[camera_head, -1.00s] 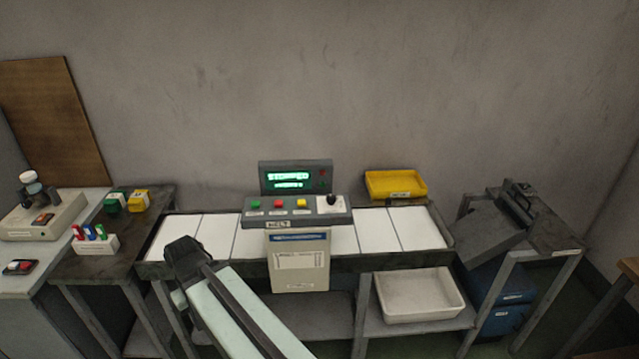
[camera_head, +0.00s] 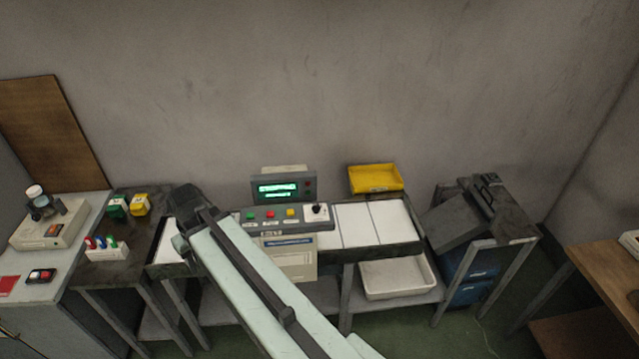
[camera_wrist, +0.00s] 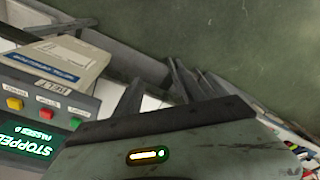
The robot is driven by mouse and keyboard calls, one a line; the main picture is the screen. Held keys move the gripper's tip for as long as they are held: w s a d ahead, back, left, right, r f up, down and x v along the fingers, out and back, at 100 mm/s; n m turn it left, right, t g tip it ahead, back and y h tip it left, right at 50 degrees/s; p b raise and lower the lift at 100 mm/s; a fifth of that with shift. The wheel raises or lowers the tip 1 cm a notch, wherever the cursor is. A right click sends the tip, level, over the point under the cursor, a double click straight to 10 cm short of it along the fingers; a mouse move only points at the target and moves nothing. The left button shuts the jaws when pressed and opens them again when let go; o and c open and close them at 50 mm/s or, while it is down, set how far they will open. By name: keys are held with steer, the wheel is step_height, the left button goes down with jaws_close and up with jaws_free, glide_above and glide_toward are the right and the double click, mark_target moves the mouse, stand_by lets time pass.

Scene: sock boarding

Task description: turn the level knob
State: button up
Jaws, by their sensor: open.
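The level knob (camera_head: 316,208) is a black knob on a white plate at the right end of the grey control panel (camera_head: 268,224). Green, red and yellow buttons sit left of it. A display (camera_head: 279,188) above is lit green; in the wrist view it reads STOPPED, upside down. The wrist view shows the buttons at the left, but the knob is outside it. My gripper (camera_wrist: 155,72) is open in the wrist view, its fingers angled past the panel and apart from it. In the head view the gripper cannot be made out; my arm crosses left of the panel.
A belt table with white plates (camera_head: 372,224) runs behind my arm. A yellow tray (camera_head: 376,190) stands at its back, and a white bin (camera_head: 398,294) sits below. A side table with small coloured boxes (camera_head: 139,205) is at left, a dark angled machine (camera_head: 462,217) at right.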

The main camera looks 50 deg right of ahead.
steer(key=d+r+t, duration=0.1)
steer(key=d+r, duration=0.2)
steer(key=d, duration=1.7)
steer(key=t, duration=0.3)
glide_toward(316, 207)
steer(key=shift+n, duration=0.4)
steer(key=b+x, duration=0.7)
steer(key=x, duration=0.1)
steer(key=shift+d+f, duration=0.1)
steer(key=shift+f, duration=0.15)
steer(key=shift+r, duration=0.1)
